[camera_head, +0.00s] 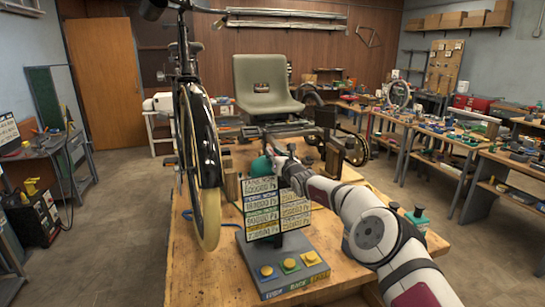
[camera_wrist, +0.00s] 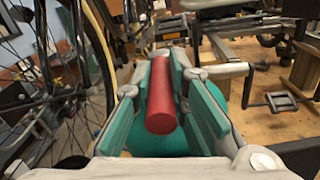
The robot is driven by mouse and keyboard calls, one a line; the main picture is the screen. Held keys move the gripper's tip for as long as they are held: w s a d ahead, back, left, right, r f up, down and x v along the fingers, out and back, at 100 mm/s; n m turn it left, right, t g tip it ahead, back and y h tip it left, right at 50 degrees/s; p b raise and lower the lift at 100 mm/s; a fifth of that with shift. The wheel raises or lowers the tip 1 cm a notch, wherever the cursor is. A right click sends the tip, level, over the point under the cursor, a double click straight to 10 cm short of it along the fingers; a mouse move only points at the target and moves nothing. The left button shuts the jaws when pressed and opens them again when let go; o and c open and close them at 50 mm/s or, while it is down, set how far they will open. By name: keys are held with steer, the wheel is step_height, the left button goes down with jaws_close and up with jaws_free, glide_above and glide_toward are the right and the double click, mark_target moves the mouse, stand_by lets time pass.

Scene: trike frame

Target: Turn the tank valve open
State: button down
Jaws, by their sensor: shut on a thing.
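In the wrist view, my gripper (camera_wrist: 168,85) has its two teal-padded fingers closed on a red cylinder (camera_wrist: 161,100), which looks like the handle of the tank valve. The cylinder runs lengthwise between the pads. Below it, a rounded teal body (camera_wrist: 165,142), likely the tank, shows partly between and behind the fingers. In the head view, my gripper (camera_head: 281,160) is at the workbench, beside the teal body (camera_head: 262,166). My gripper and the sign hide most of that body, and the red handle cannot be made out there.
A wooden workbench (camera_head: 200,275) carries a trike frame with a front wheel (camera_head: 205,190) close on the left and a seat (camera_head: 266,85) behind. A sign panel (camera_head: 277,208) on a button box (camera_head: 284,268) stands in front of my gripper. Wooden blocks (camera_head: 333,160) stand right.

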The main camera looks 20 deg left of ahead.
steer(key=shift+r, duration=0.2)
stand_by(0.4)
steer(key=c, duration=1.5)
jaws_free()
steer(key=shift+c, duration=0.2)
steer(key=shift+w+d, duration=0.1)
steer(key=shift+f, duration=0.1)
steer(key=shift+v, duration=1.95)
steer(key=v, duration=0.8)
